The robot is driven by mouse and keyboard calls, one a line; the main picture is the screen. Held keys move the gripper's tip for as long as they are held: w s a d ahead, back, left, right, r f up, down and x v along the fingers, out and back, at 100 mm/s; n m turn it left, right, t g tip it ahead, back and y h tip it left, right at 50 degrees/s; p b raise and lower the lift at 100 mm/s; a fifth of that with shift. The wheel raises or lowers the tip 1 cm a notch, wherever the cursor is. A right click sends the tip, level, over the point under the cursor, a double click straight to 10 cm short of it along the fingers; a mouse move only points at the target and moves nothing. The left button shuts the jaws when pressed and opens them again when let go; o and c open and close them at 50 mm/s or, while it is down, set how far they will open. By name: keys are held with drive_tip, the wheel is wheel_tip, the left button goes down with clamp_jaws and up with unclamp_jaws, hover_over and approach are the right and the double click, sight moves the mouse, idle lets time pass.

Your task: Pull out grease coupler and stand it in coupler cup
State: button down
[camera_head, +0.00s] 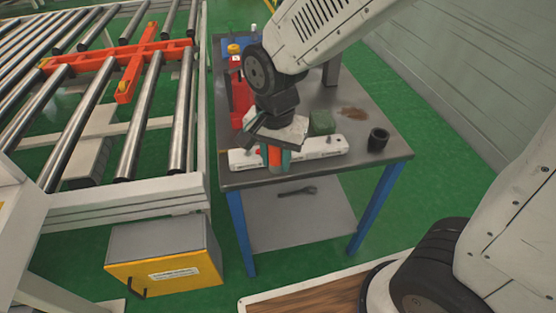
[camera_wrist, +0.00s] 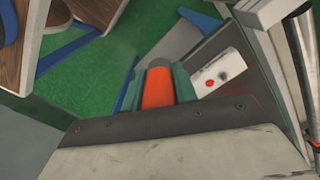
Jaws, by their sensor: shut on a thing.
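My gripper (camera_head: 277,157) is at the front edge of the metal table, with its teal fingers shut on an orange cylindrical piece, likely the grease coupler (camera_head: 274,155). In the wrist view the orange piece (camera_wrist: 158,87) sits between the two teal fingers. A long white bar (camera_head: 318,148) with a red spot lies behind and beside the fingers; its end (camera_wrist: 222,75) also shows in the wrist view. I cannot tell whether the orange piece is still seated in the bar. The dark cup (camera_head: 378,139), likely the coupler cup, stands upright and open on the table's right side.
A green block (camera_head: 321,122) sits behind the white bar. A red container with a yellow cap (camera_head: 238,92) stands at the table's left. A brown stain (camera_head: 352,112) marks the tabletop (camera_head: 350,95). A roller conveyor (camera_head: 110,110) borders the table on the left. A wrench (camera_head: 296,191) lies on the lower shelf.

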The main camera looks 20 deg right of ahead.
drive_tip(key=shift+r, duration=1.4)
